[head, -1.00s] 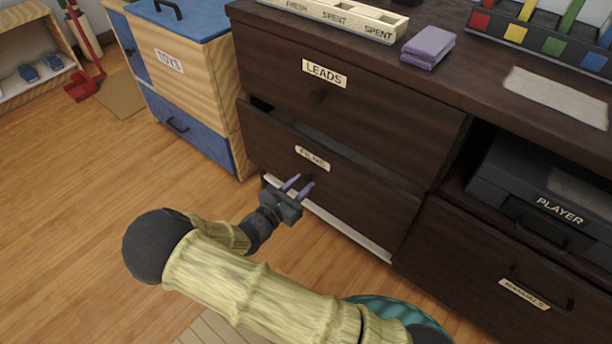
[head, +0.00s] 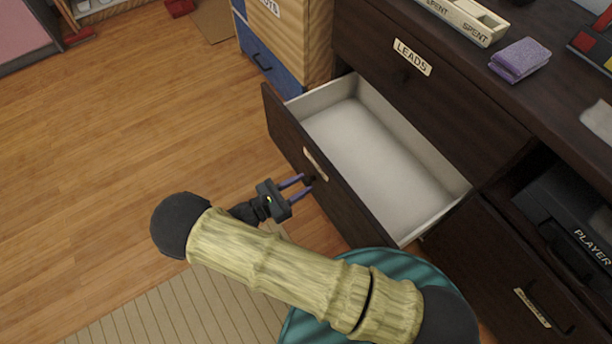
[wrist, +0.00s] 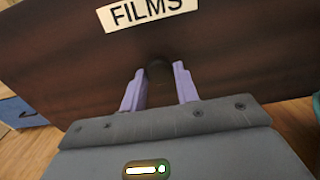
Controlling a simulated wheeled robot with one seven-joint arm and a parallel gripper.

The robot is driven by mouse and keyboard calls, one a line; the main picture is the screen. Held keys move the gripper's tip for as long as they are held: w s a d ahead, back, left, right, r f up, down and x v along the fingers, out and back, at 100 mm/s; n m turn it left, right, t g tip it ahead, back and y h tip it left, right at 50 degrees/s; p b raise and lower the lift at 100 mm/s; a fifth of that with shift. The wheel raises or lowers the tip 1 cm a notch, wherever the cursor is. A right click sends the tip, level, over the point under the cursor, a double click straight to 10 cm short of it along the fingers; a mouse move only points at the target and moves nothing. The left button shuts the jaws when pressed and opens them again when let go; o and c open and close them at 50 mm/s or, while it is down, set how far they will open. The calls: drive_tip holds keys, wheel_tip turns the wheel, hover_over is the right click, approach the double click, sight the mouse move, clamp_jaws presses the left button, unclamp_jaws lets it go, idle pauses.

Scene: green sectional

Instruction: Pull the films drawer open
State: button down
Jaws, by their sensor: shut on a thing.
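The films drawer (head: 330,193) stands well out from the dark cabinet, and its white inside (head: 375,150) looks empty. Its FILMS label shows in the wrist view (wrist: 148,10), above a dark round knob (wrist: 159,72). My gripper (head: 304,186) is at the drawer's front, its two purple fingers on either side of the knob and shut on it. In the wrist view my gripper (wrist: 160,88) straddles the knob, which is partly hidden between the fingers.
The LEADS drawer (head: 455,95) above is closed. A toy chest (head: 285,45) stands left of the open drawer. A purple cloth-like block (head: 520,60) and a tray (head: 462,18) lie on the cabinet top.

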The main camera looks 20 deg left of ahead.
drive_tip(key=shift+s+a, duration=0.25)
drive_tip(key=shift+s, duration=0.05)
drive_tip(key=c, duration=1.1)
unclamp_jaws()
drive_tip(key=shift+o, duration=0.2)
drive_tip(key=p+v, duration=0.3)
drive_tip(key=v, duration=1.4)
drive_tip(key=shift+s+a, duration=0.15)
drive_tip(key=shift+a, duration=0.05)
